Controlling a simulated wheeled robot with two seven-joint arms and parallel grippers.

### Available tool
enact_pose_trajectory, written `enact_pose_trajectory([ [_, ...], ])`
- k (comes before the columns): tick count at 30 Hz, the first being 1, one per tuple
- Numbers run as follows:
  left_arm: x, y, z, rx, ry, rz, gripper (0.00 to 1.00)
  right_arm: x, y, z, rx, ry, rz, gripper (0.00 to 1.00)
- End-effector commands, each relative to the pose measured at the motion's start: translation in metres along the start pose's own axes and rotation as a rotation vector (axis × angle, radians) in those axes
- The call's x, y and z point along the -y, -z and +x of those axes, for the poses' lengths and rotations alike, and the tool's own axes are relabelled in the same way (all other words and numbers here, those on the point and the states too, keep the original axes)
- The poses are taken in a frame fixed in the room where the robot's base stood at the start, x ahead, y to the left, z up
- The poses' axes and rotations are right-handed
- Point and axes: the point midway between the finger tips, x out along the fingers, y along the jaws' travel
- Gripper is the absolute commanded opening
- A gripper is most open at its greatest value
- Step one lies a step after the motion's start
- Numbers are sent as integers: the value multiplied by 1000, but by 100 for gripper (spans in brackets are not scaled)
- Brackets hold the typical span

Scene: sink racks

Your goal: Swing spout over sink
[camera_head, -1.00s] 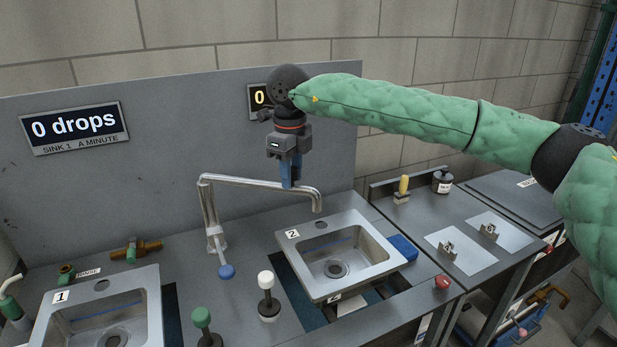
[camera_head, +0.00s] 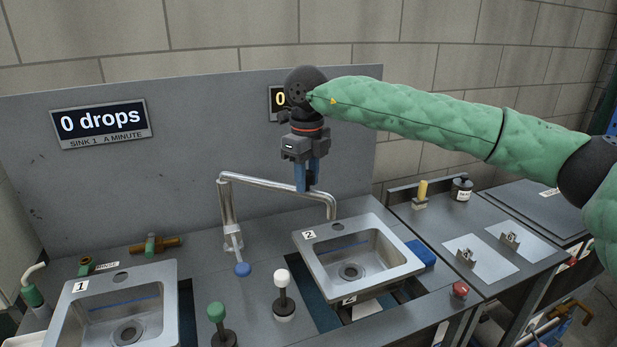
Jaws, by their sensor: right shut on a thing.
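A chrome spout (camera_head: 265,182) rises from the counter between the two sinks and bends to the right. My right gripper (camera_head: 307,186) points down and is shut on the spout's horizontal tube near that end. Its blue fingers partly hide the tube. Sink 1 (camera_head: 165,275) is at the lower left, cut off by the frame edge. My left gripper is not in view.
A white-topped plunger (camera_head: 282,279) and a green-topped one (camera_head: 217,312) stand between the sinks. A grey panel (camera_head: 200,170) with a drop display (camera_head: 100,124) is behind. On the right are a blue sponge (camera_head: 421,253), a red button (camera_head: 460,289) and a dark jar (camera_head: 462,189).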

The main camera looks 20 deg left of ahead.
Motion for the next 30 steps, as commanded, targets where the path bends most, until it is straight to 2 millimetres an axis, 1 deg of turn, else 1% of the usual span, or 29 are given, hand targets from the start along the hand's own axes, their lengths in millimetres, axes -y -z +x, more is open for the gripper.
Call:
enact_pose_trajectory([
  [1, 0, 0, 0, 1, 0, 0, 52, 0, 0, -2, 3, 0, 0, 0],
  [2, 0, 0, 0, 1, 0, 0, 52, 0, 0, -2, 3, 0, 0, 32],
  [3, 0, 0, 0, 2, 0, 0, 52, 0, 0, -2, 3, 0, 0, 40],
  [5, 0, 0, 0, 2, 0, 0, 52, 0, 0, -2, 2, 0, 0, 51],
  [13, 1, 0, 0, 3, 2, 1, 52, 0, 0, -1, 1, 0, 0, 52],
  [17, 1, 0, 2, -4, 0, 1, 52, 0, 0, -7, 2, 1, 1, 52],
  [20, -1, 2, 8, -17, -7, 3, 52, 0, -1, -18, 3, 1, 1, 52],
  [25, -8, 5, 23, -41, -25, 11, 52, 0, -1, -45, 3, 1, 1, 52],
  [30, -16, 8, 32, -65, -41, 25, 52, 0, -1, -68, 3, 2, 1, 52],
])
